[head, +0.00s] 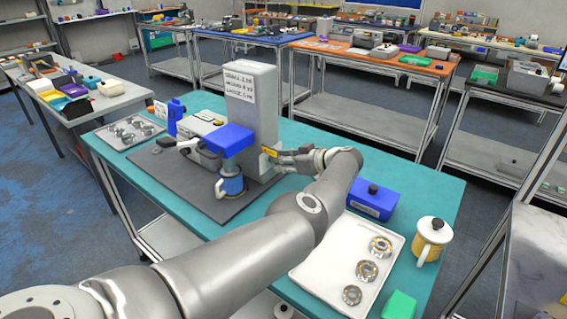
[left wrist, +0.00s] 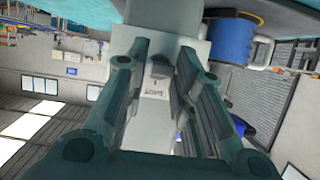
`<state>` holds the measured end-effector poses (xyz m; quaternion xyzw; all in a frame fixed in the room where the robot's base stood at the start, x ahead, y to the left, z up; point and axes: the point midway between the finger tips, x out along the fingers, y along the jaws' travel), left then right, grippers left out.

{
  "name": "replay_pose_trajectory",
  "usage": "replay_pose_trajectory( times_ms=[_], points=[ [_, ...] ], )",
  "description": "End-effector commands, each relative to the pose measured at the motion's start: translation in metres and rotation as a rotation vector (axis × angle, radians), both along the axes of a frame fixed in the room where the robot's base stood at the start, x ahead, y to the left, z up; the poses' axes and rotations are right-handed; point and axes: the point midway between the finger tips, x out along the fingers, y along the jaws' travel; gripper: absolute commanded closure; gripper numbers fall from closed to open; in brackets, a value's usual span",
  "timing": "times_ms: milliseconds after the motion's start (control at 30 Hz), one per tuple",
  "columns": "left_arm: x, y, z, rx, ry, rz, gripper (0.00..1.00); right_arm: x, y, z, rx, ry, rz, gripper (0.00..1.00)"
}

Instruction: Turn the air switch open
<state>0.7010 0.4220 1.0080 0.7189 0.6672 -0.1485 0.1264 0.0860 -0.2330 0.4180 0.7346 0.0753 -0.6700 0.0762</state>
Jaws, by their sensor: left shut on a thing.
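The machine (head: 252,105) is a tall light-grey block with a blue head over a dark mat on the teal table. The air switch (head: 268,151) shows as a small yellow-marked part low on the machine's right side. My left gripper (head: 278,157) reaches it from the right, fingers closed at the switch and partly covering it. In the left wrist view the fingertips (left wrist: 162,62) stand either side of a small grey piece on the pale machine wall. Its exact turn angle cannot be told. My right gripper is not in view.
A blue-and-metal cup-like part (head: 231,185) sits under the blue head. A white tray (head: 310,272) with metal rings, a blue box (head: 372,201), a yellow mug (head: 431,240) and a green block (head: 399,305) stand to the right. Another ring tray (head: 130,133) lies at left.

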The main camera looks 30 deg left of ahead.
Motion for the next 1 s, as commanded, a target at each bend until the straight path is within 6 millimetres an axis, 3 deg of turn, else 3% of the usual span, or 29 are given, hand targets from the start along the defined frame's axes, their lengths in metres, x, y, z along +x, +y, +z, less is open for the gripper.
replay_pose_trajectory(
  times_ms=[133, 167, 333, 733, 1000],
  points=[
    [0.0, 0.005, 0.005, 0.012, -0.004, 0.003, 1.0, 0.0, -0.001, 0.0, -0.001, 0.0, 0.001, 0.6],
    [0.0, 0.005, 0.006, 0.012, -0.004, 0.003, 0.75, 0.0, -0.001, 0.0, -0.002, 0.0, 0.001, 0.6],
    [0.0, 0.003, 0.004, 0.008, -0.003, 0.002, 0.55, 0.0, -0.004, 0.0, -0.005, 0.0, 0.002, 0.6],
    [0.0, -0.005, 0.003, 0.003, -0.002, -0.002, 0.55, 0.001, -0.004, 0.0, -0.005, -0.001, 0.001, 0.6],
    [-0.002, -0.046, 0.02, 0.003, -0.004, -0.003, 0.55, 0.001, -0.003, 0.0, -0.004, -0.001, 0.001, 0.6]
  ],
)
